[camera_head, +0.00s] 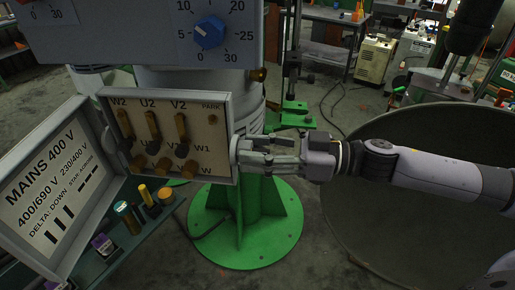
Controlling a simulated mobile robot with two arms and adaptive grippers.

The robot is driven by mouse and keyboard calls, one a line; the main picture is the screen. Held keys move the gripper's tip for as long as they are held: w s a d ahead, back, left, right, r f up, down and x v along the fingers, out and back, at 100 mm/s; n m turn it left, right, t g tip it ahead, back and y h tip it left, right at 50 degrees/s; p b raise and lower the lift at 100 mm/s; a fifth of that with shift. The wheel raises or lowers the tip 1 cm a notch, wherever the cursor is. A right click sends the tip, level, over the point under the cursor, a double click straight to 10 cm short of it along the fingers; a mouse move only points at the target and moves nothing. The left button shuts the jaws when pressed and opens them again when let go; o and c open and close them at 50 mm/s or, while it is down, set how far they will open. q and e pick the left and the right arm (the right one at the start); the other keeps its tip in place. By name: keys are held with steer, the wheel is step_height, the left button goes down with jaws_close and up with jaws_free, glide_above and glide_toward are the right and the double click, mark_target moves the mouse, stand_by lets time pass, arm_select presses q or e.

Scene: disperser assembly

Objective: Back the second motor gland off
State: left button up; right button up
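The motor terminal box (228,120) is open, with a panel of brass posts and links marked W2, U2, V2, W1 and PARK. On its right side sits a pale grey fitting (235,150) that looks like a gland. I cannot tell whether it is the second gland, and no other gland shows clearly. My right gripper (249,153) comes in from the right, level, with its fingertips at this fitting. The fingers lie one above the other and partly hide it. I cannot tell whether they grip it. My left gripper is not in view.
The box's lid (45,190), printed MAINS 400 V, hangs open at left. A green tray (120,240) below holds several small parts. A panel with a blue knob (209,32) is above. A green pedestal (245,235) and a large grey round surface (400,235) stand below and right.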

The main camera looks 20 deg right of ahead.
steer(key=c, duration=0.8)
steer(key=shift+n, duration=0.3)
steer(key=n+b, duration=0.1)
steer(key=n, duration=0.3)
steer(key=shift+s+f, duration=0.1)
steer(key=n+b, duration=0.2)
steer(key=n, duration=0.3)
steer(key=n+b, duration=0.3)
steer(key=n, duration=0.3)
steer(key=shift+f, duration=0.15)
steer(key=n+b, duration=0.3)
steer(key=n, duration=0.3)
steer(key=shift+a, duration=0.1)
